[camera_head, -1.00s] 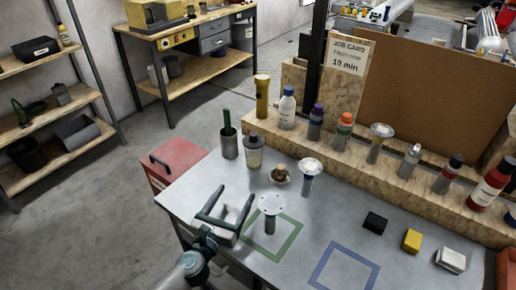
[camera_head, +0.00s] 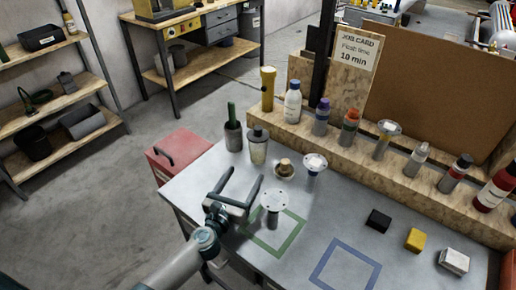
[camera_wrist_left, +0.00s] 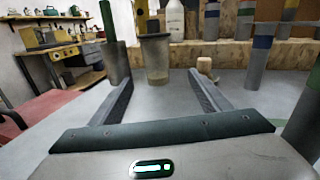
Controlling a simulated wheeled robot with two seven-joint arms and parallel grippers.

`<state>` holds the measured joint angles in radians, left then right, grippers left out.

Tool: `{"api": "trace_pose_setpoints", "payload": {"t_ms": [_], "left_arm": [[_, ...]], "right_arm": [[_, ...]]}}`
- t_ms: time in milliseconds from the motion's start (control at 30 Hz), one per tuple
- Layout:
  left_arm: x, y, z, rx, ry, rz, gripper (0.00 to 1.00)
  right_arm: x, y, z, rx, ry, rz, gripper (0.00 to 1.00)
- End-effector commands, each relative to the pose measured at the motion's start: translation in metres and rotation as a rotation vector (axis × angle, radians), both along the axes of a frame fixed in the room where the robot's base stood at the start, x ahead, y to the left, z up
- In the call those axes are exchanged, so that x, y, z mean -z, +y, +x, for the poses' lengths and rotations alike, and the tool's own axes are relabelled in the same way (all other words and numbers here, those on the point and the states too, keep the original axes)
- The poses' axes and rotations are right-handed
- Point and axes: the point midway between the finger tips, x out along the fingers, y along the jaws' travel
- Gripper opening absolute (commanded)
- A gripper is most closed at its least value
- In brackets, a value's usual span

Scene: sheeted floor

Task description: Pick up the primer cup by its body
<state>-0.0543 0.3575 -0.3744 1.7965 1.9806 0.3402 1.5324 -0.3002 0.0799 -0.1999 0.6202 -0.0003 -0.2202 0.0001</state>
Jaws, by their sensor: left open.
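A translucent cup with a grey lid (camera_head: 258,150), which looks like the primer cup, stands upright near the far left part of the grey table. My left gripper (camera_head: 243,176) is open and empty, its fingers pointing toward the cup from the near side, with a gap between. In the left wrist view the cup (camera_wrist_left: 156,58) stands ahead, roughly centred between the two fingers and beyond their tips. Its body shows clear of the fingers. My right gripper is not in view.
A dark green-handled item in a grey holder (camera_head: 233,132) stands just left of the cup. A small brown-topped piece in a dish (camera_head: 285,168) and white-topped flanged pieces (camera_head: 272,202) stand to the right. A wooden ledge (camera_head: 340,145) with several bottles runs behind.

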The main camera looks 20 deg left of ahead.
Motion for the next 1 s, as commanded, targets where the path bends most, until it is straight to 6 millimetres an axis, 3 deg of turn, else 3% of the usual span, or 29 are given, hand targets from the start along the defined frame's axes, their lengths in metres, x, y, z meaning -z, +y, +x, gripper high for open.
{"api": "trace_pose_setpoints", "payload": {"t_ms": [300,500,1000], "left_arm": [[-0.001,-0.005,0.059,0.0,-0.001,0.0,0.71],[0.0,-0.007,0.083,0.0,0.0,0.0,0.71],[0.001,-0.007,0.09,0.0,0.0,0.0,0.71]], "right_arm": [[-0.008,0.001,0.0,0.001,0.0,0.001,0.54],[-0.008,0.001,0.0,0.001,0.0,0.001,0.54],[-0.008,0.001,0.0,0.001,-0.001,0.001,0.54]]}}
